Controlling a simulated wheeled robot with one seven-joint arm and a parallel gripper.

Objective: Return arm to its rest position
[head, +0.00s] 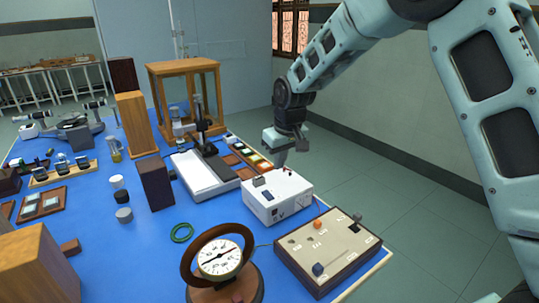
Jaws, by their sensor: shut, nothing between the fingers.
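My arm (347,47) comes in from the upper right and bends down over the right side of the blue-topped bench. My gripper (282,161) points down just above the back of a white instrument box (284,206). It is shut and empty. I cannot tell from this view whether its tips touch the box or hang apart from it.
A control box with knobs (314,263), a round dial gauge (219,259) and a green ring (181,233) stand in front. A white-based stand (203,178) and a glass-sided wooden case (155,68) are behind. The floor (400,185) to the right is clear.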

